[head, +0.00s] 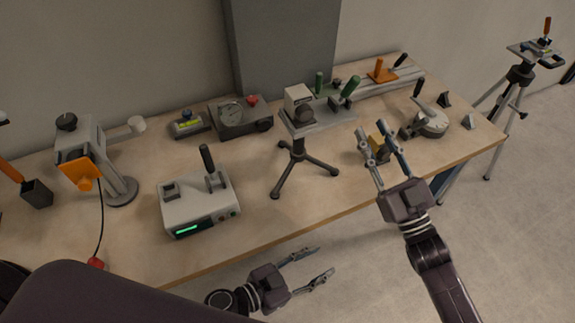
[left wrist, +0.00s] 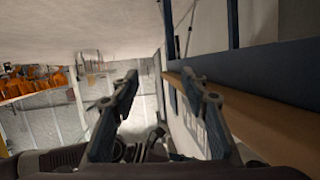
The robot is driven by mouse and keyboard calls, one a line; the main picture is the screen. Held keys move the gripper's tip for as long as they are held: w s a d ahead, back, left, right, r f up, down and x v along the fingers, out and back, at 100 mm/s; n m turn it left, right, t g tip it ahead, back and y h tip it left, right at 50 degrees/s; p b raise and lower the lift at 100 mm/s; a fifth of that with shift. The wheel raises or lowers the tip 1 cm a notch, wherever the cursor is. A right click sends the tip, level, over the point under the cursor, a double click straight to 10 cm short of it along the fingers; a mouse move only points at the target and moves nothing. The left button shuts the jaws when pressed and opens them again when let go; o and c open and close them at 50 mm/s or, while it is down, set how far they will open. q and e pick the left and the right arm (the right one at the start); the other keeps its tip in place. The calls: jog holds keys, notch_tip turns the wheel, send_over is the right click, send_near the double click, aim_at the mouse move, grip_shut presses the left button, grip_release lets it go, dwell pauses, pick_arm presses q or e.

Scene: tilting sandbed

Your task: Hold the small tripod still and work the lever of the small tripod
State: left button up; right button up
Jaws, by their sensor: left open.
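The small tripod (head: 298,146) stands upright on the table on dark spread legs.
A white box with a black lever (head: 200,203) stands left of the tripod. A round device (head: 431,121) is at the right. A grey gauge box (head: 240,117) is behind. Bare table lies left of the tripod legs.

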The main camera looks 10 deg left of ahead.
aim_at(296, 148)
pick_arm(q)
jog(key=w+a+r+n+t, duration=0.1)
jog(key=w+r, duration=0.2)
jog(key=r, duration=0.2)
jog(key=w+a+r+n+t+y, duration=0.1)
jog(key=w+r+t, duration=0.1)
jog(key=w+r, duration=0.2)
jog(key=w+a+r+n+t, duration=0.1)
jog(key=w+r+n+t, duration=0.1)
jog(key=r, duration=0.5)
jog(key=shift+w, duration=0.7)
jog(key=w+a+n+y, duration=0.1)
jog(key=a+y, duration=0.1)
jog(key=w+a+r+n+t+y, duration=0.1)
jog(key=w+a+y, duration=0.1)
jog(key=a, duration=0.1)
jog(key=w+a+n+t+y, duration=0.1)
jog(key=w+a+n+y, duration=0.1)
jog(key=a+y, duration=0.1)
jog(key=shift+a+r, duration=0.15)
jog(key=shift+r, duration=0.05)
jog(key=shift+w+d, duration=0.2)
jog(key=shift+w, duration=1.7)
jog(key=shift+w+d, duration=0.2)
jog(key=shift+w, duration=1.65)
jog(key=shift+c, duration=0.4)
grip_shut()
